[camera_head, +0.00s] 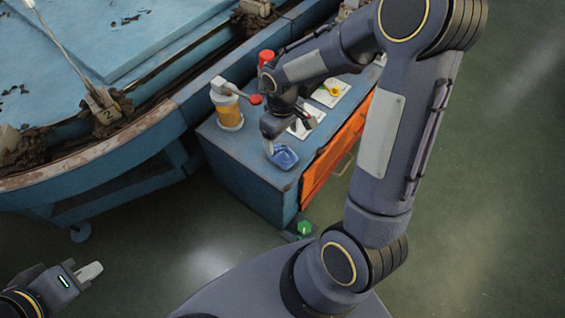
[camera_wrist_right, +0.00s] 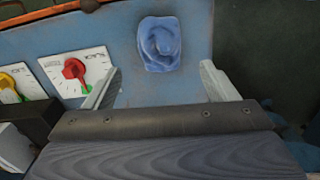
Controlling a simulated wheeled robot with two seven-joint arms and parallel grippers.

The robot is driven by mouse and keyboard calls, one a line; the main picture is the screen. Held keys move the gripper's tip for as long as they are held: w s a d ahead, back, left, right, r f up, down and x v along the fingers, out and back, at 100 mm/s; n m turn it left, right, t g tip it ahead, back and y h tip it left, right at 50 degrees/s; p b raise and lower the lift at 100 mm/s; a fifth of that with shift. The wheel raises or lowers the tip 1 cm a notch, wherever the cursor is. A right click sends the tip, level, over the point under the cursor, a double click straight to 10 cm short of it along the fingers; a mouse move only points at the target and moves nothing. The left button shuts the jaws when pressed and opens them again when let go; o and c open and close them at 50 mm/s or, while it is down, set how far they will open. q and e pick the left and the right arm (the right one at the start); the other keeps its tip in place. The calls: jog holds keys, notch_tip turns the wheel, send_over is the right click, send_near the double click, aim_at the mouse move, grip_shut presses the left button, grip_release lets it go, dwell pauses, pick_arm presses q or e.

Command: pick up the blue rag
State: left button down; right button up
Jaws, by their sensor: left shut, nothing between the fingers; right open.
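The blue rag (camera_head: 283,157) lies crumpled on the top of the blue cabinet (camera_head: 238,147), near its front corner. In the right wrist view the rag (camera_wrist_right: 159,44) sits ahead of and between the spread fingers of my right gripper (camera_wrist_right: 160,88). My right gripper (camera_head: 277,146) is open and empty, just over the cabinet top beside the rag. I cannot tell its exact height above the surface. My left gripper (camera_head: 92,271) is shut and empty at the lower left, over the floor and far from the rag.
Dial cards with a red knob (camera_wrist_right: 74,69) and a yellow knob (camera_wrist_right: 7,81) lie beside the rag. A large blue machine (camera_head: 160,118) is on the left. A green object (camera_head: 304,228) is low by the cabinet.

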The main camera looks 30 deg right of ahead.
aim_at(282, 150)
notch_tip(282, 150, down, 3)
jog(key=shift+f+b, duration=0.1)
jog(key=shift+b, duration=0.4)
notch_tip(282, 150, down, 5)
jog(key=shift+r+b, duration=0.1)
jog(key=shift+b, duration=1.15)
jog(key=shift+r, duration=0.1)
jog(key=c, duration=1.1)
jog(key=shift+o, duration=0.2)
